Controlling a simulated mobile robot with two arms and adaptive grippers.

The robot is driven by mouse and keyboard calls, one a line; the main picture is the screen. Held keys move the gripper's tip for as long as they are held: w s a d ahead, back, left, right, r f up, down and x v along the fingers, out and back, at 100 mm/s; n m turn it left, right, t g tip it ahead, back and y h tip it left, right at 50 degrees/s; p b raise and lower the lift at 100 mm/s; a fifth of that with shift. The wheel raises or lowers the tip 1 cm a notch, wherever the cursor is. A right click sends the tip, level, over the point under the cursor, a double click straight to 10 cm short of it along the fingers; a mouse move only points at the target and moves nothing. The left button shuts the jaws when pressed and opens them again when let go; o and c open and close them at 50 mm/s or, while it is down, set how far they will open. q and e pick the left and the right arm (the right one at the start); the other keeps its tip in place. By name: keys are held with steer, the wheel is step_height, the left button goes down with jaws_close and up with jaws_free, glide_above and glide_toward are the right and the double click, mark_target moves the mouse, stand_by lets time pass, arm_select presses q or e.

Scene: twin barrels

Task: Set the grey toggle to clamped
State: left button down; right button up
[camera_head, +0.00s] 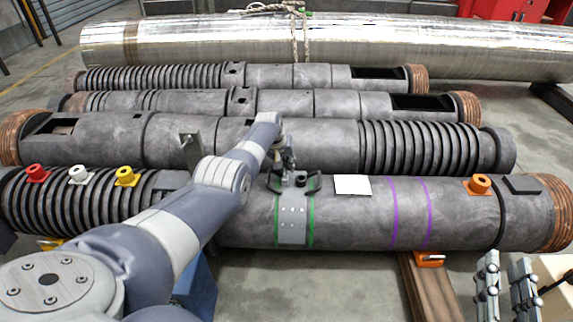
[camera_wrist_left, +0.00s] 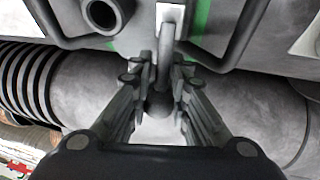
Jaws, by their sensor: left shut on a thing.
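The grey toggle (camera_wrist_left: 164,50) is a slim lever with a rounded end, rising from a grey plate between two dark bars. In the left wrist view its rounded end is between the fingers of my left gripper (camera_wrist_left: 160,105), which is shut on it. In the head view my left gripper (camera_head: 288,160) is over the grey plate (camera_head: 292,226) on the front barrel, and the toggle is too small and covered to make out. My right gripper (camera_head: 505,284) is at the lower right, its fingers apart and empty, away from the barrel.
The front barrel (camera_head: 350,222) carries red (camera_head: 37,173), white (camera_head: 79,174), yellow (camera_head: 125,176) and orange (camera_head: 479,184) knobs, a white pad (camera_head: 352,185) and a dark block (camera_head: 522,185). More barrels lie behind. Floor is clear in front of the barrel's middle.

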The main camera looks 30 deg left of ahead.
arm_select(q)
steer(key=shift+w+a+r, duration=0.1)
steer(key=shift+w+r, duration=0.1)
steer(key=shift+r, duration=0.2)
steer(key=c, duration=1.4)
jaws_free()
steer(key=shift+s+f, duration=0.1)
steer(key=shift+s, duration=0.05)
steer(key=shift+f, duration=0.1)
steer(key=shift+s, duration=0.1)
steer(key=shift+v, duration=4)
